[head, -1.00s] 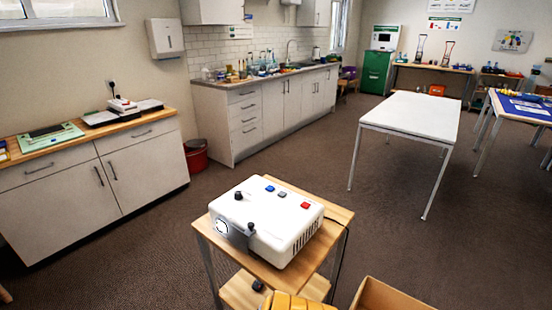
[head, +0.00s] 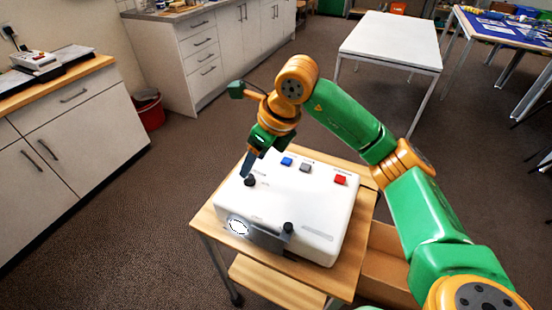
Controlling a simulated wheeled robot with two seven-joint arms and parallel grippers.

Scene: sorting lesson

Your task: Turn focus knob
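A white projector (head: 325,215) sits on a small wooden-topped cart (head: 366,182). A round lens (head: 238,225) shows on its front. One black knob (head: 249,182) stands on its top near the left edge. A second black knob (head: 288,228) stands near the front edge. I cannot read which is labelled focus. My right gripper (head: 247,170) points down at the left knob, its dark fingertip at or just above it. Whether it touches the knob, and how far the fingers are apart, I cannot tell. My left gripper is not in view.
Blue (head: 286,161), grey (head: 305,167) and red (head: 340,180) buttons sit along the projector's back. An open cardboard box (head: 385,265) is right of the cart, partly behind my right arm. A white table (head: 392,40) stands behind. Floor left of the cart is clear.

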